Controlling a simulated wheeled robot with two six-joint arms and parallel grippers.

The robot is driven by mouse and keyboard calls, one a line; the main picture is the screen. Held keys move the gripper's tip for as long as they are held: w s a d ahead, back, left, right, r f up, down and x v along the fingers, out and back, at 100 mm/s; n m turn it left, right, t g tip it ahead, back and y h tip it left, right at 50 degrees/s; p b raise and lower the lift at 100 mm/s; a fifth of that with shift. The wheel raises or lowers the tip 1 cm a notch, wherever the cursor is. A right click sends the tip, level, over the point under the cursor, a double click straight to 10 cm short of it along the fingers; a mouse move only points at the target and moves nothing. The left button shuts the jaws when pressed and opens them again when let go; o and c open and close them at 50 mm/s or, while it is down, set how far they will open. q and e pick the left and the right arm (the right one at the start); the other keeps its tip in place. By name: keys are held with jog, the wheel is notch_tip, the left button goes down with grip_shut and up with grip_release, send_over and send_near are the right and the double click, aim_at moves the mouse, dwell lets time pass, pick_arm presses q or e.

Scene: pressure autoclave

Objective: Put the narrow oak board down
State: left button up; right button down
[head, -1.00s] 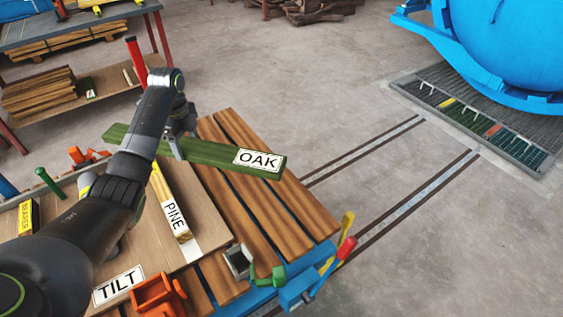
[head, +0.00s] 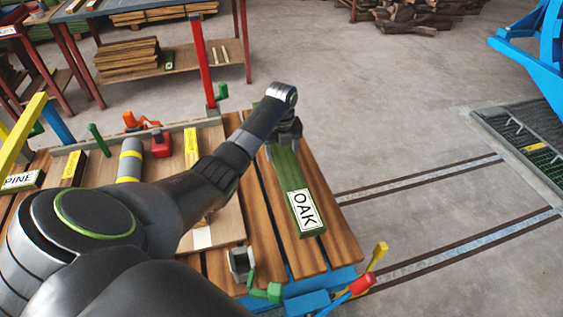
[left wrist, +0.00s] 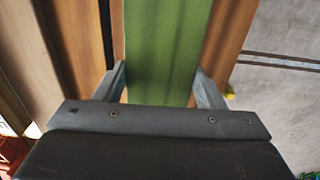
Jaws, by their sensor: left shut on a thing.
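The narrow oak board (head: 287,168) is green with a white OAK label near its front end. It lies lengthwise along the right-hand brown planks (head: 331,230) of the cart top. My left gripper (head: 284,138) is shut on its far part. In the left wrist view the two fingers (left wrist: 162,82) stand on either side of the green board (left wrist: 163,35). I cannot tell whether the board touches the planks or hangs slightly above them. My right gripper is not in view.
A light panel (head: 228,222) lies left of the planks, partly hidden by my left arm. A red post (head: 203,55) stands at the cart's back edge. Red and yellow handles (head: 362,283) stick out at the front right corner. Floor rails (head: 440,180) run at the right.

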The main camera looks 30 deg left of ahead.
aim_at(282, 161)
pick_arm(q)
jog(key=shift+w+f, duration=0.1)
jog(key=shift+f, duration=2.3)
jog(key=shift+f+b, duration=0.1)
jog(key=shift+b, duration=0.2)
jog(key=o, duration=1.5)
notch_tip(282, 161, up, 12)
jog(key=shift+r+p, duration=0.1)
jog(key=shift+p, duration=0.3)
